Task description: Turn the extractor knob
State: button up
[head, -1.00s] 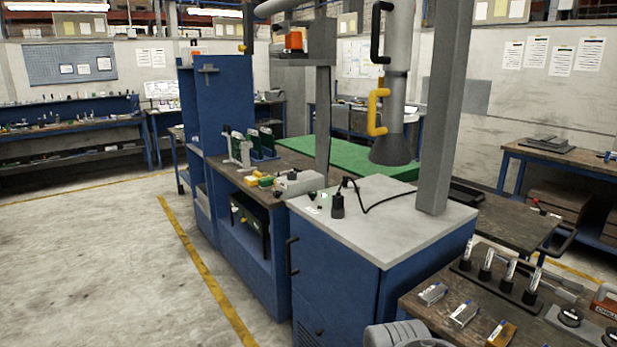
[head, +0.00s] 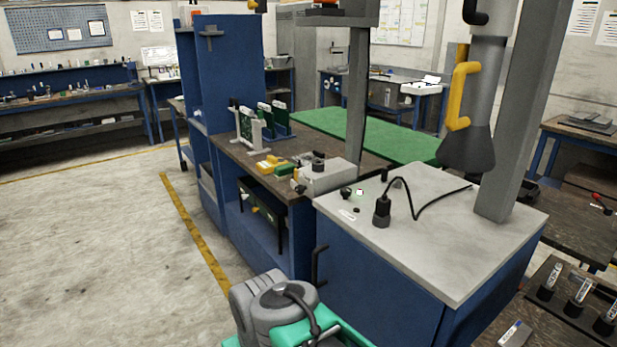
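The extractor's blue cabinet with a pale grey top (head: 440,225) stands at centre right. On its top, near the left edge, are a small dark knob-like part (head: 346,192), a small green-lit spot (head: 360,192) and a white label (head: 348,214). I cannot tell for sure which part is the extractor knob. A black plug (head: 382,212) with a cable stands beside them. The grey extractor hood (head: 467,150) with a yellow handle (head: 461,95) hangs behind. A grey and teal part of my arm shows at the bottom centre, in front of the cabinet. My gripper's fingers are not in view.
A grey box with a dark knob (head: 318,160) sits on the workbench (head: 232,152) left of the cabinet. A grey post (head: 515,130) rises from the cabinet top. A black handle (head: 318,266) sticks out from the cabinet's front. The floor (head: 90,255) at left is clear.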

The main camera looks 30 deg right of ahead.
aim_at(346, 192)
jog(key=z, duration=0.35)
jog(key=i, duration=1.45)
jog(key=z, duration=0.6)
